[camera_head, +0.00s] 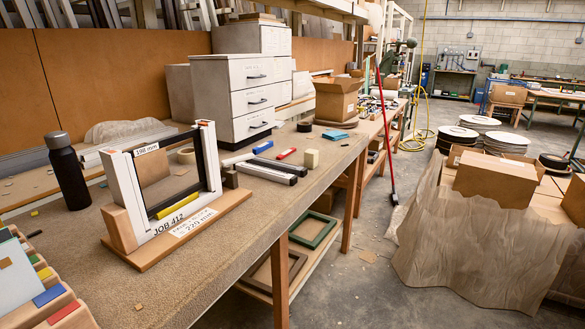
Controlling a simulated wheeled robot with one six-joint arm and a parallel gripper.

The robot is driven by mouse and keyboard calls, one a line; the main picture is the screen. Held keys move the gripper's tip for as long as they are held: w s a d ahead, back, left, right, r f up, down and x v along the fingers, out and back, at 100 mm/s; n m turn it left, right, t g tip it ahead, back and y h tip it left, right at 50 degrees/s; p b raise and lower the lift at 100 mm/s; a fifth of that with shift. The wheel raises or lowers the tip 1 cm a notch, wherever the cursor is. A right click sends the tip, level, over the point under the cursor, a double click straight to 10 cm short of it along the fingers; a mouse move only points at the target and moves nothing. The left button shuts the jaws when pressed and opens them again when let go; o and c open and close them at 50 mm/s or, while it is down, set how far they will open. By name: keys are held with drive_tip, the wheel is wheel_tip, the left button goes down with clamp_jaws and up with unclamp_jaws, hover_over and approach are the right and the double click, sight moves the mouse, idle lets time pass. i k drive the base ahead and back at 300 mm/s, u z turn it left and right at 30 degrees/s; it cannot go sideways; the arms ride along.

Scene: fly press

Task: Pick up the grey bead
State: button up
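No part of my gripper shows. Right of the upright white frame (120,190) marked "JOB 412", a long light grey bar (262,174) with a dark end lies flat on the workbench (250,222). A darker bar (284,166) lies close behind it, and a short pale strip (238,159) lies to its left. The light grey bar looks most like the grey bead, but I cannot tell for certain.
A dark bottle (68,172) stands left of the frame. White drawers (232,100) stand behind. The bench front is mostly clear.

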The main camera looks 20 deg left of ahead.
sight(280, 166)
drive_tip(key=z, duration=0.2)
drive_tip(key=i, duration=2.5)
drive_tip(key=u, duration=1.6)
drive_tip(key=i, duration=0.95)
drive_tip(key=u, duration=0.9)
